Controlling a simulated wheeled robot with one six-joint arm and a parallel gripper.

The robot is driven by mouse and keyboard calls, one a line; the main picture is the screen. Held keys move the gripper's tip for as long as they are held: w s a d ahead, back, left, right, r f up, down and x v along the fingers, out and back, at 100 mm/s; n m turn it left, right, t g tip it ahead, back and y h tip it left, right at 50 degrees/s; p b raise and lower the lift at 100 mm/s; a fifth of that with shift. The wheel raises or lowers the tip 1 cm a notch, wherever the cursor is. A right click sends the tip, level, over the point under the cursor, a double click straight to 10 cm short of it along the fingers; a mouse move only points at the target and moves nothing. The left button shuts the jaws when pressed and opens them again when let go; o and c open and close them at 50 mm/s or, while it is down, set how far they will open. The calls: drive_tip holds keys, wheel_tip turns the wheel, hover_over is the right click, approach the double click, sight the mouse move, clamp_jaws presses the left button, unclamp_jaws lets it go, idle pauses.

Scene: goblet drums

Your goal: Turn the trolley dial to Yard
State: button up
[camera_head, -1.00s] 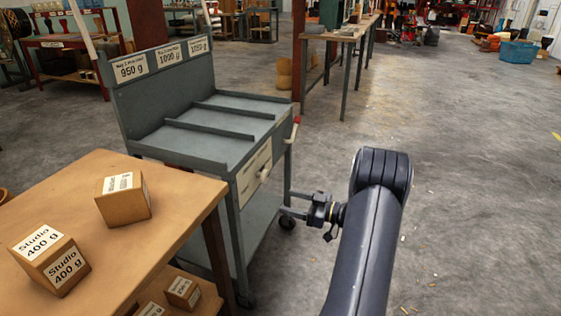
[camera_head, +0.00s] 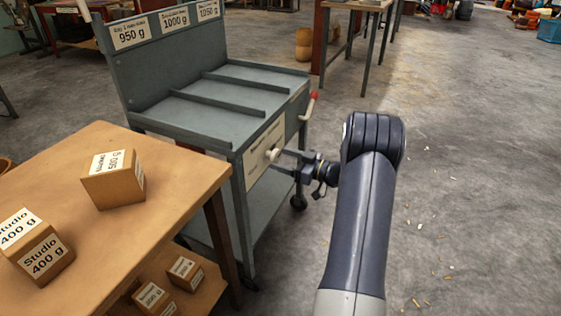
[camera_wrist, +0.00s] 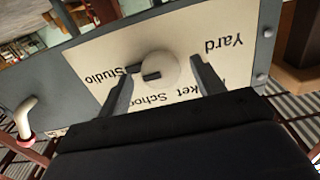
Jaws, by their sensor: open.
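The trolley (camera_head: 262,195) is grey, with a pale label plate and a round off-white dial (camera_head: 271,154) on its side. In the wrist view the dial (camera_wrist: 158,72) sits on the plate (camera_wrist: 205,30), whose lettering appears upside down: "Yard" at upper right, "Studio" at left and a partly hidden "…ket School" below. A dark mark on the dial lies on its Studio side. My gripper (camera_head: 284,160) is open at the dial, and its two fingers (camera_wrist: 161,66) stand on either side of it, with gaps visible. I cannot tell how deep the fingertips reach.
A red-ended white lever (camera_head: 311,101) sticks out beside the plate; it also shows in the wrist view (camera_wrist: 24,118). A wooden table (camera_head: 135,215) with labelled weight boxes (camera_head: 112,180) stands close at left. Open floor (camera_head: 460,200) lies to the right.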

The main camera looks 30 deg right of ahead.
drive_tip(key=shift+w+a, duration=0.45)
drive_tip(key=shift+w, duration=0.15)
drive_tip(key=shift+c, duration=0.4)
drive_tip(key=c, duration=0.9)
drive_tip(key=shift+o, duration=0.2)
